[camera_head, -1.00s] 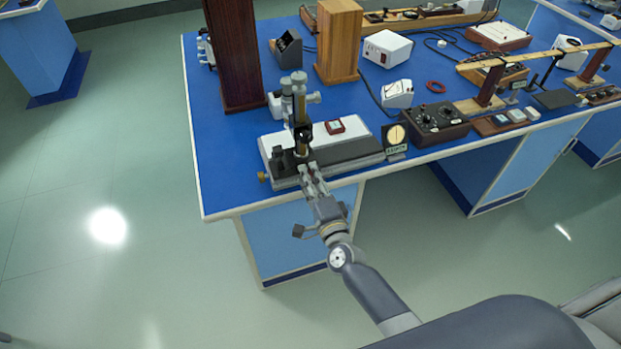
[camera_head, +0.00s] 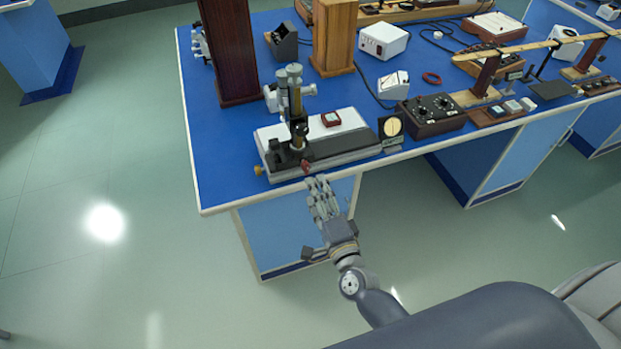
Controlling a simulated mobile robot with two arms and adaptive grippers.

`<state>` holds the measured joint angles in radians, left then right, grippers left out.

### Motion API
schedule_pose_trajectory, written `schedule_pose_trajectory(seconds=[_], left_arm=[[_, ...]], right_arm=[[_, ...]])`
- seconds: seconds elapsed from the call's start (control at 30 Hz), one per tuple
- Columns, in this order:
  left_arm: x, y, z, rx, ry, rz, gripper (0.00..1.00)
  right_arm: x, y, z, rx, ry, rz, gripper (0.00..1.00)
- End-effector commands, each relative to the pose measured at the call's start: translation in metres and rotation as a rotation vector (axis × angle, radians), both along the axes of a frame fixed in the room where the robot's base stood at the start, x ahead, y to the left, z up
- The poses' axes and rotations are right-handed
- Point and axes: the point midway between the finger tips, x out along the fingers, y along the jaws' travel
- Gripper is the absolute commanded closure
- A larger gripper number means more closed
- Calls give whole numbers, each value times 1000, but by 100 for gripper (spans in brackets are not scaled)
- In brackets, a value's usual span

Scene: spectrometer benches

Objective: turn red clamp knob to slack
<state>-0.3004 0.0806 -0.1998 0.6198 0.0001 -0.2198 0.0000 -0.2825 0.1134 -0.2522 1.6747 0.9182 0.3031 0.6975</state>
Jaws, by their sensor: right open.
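The red clamp knob (camera_head: 306,166) is a small red piece at the front foot of the upright brass and black microscope-like instrument (camera_head: 297,105). The instrument stands on a flat black and grey base (camera_head: 345,153) near the bench's front left corner. My right gripper (camera_head: 318,181) is open, just in front of and below the knob, at the bench's front edge. A small gap seems to show between fingertips and knob. The knob's turn angle is too small to read. My left gripper is not in view.
A brass knob (camera_head: 259,170) sits at the base's left end. A round dial on a stand (camera_head: 391,130) and a dark box with knobs (camera_head: 432,113) stand to the right. A dark wooden column (camera_head: 229,55) rises behind. Blue bench top (camera_head: 218,170) is bare at the left.

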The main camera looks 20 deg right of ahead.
Motion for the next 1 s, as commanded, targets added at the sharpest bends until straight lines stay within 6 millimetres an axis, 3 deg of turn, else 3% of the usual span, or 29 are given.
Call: schedule_pose_trajectory(seconds=[0.1, 0.3, 0.9, 1.0], left_arm=[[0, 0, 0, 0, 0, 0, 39], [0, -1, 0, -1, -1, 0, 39], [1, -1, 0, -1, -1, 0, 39], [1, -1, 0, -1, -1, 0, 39]], right_arm=[[-22, -1, -1, -2, 2, 1, 45], [-42, -1, 0, -1, 0, 1, 45], [-44, -1, 0, -2, 0, 1, 45], [-46, 0, -13, -38, 23, 11, 45]])
